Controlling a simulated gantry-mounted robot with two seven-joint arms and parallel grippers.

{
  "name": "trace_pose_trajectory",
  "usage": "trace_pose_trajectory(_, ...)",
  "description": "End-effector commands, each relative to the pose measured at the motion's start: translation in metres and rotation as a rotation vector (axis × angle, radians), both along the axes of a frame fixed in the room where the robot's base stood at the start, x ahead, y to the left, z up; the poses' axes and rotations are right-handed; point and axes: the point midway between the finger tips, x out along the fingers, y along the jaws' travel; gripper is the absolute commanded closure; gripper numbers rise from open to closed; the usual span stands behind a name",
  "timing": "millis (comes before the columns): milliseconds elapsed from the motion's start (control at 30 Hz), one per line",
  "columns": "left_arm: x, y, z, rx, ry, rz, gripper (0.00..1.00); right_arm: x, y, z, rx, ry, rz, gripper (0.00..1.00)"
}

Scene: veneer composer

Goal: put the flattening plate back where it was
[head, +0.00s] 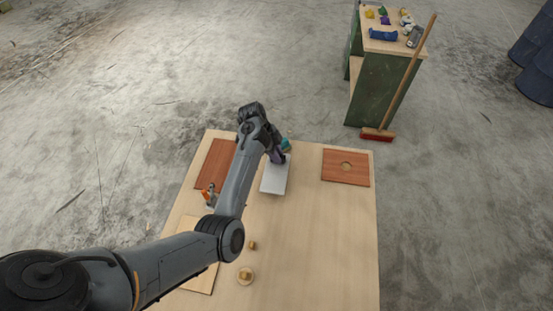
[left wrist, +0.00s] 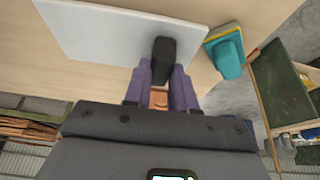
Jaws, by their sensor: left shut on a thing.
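The flattening plate (head: 273,180) is a pale grey flat rectangle near the far middle of the table. In the left wrist view the plate (left wrist: 110,32) shows with a dark upright handle (left wrist: 163,55). My left gripper (head: 278,158) is at the plate's far end. In the left wrist view its purple fingers (left wrist: 163,88) are closed around the handle. I cannot tell for sure whether the plate touches the table. My right gripper is in neither view.
The table (head: 320,240) is clear at front right. A reddish-brown panel (head: 214,163) lies left, one with a round inlay (head: 345,180) right. A teal-handled tool (left wrist: 229,60) stands beside the plate. An orange tool (head: 208,194), pale panel (head: 202,281) and small brass pieces (head: 246,275) lie nearer.

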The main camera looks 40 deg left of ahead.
Motion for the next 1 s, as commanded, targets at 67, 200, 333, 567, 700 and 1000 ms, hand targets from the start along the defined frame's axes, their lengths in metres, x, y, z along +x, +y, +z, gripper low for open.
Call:
trace_pose_trajectory(67, 0.000, -0.001, -0.011, -0.002, 0.001, -0.001, 1.00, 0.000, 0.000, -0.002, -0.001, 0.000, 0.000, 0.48)
trace_pose_trajectory(200, 0.000, -0.001, -0.027, -0.002, 0.001, 0.001, 1.00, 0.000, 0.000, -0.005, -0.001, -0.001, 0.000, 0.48)
trace_pose_trajectory(333, 0.000, -0.001, -0.030, -0.001, -0.001, -0.001, 1.00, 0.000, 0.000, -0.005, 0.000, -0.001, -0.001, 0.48)
trace_pose_trajectory(567, 0.000, -0.001, -0.031, -0.001, -0.001, -0.001, 1.00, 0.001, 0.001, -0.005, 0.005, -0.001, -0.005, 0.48)
trace_pose_trajectory(700, 0.000, -0.001, -0.033, 0.000, 0.001, 0.000, 0.67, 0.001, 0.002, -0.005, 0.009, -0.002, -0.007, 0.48)
trace_pose_trajectory(1000, 0.000, -0.001, -0.033, 0.000, 0.001, 0.000, 0.49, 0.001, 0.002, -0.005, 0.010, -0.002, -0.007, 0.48)
